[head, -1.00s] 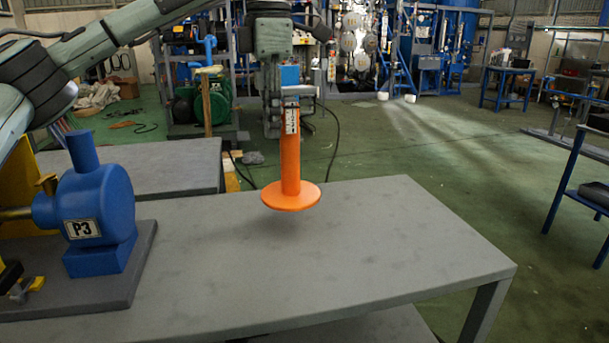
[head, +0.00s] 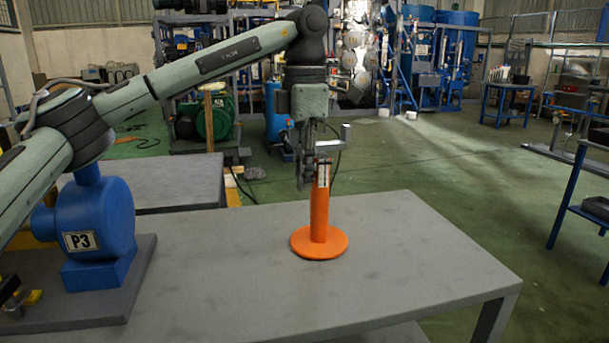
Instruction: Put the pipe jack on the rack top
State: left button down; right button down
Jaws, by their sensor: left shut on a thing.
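The orange pipe jack (head: 319,215) is upright, its round base down, over the far middle part of the grey rack top (head: 400,255). Its base looks to be at or just above the surface; I cannot tell whether it touches. My left gripper (head: 312,172) points down and is shut on the upper part of the jack, beside its white label. The fingers hide part of the jack's top. My right gripper is not in view.
A blue pump marked P3 (head: 97,225) stands on a dark plate (head: 75,308) at the rack top's left. A lower grey table (head: 180,185) is behind. The right and front of the rack top are clear.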

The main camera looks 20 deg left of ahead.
pick_arm(q)
jog(key=c, duration=2)
grip_release()
jog(key=shift+f, duration=0.2)
jog(key=o, duration=0.5)
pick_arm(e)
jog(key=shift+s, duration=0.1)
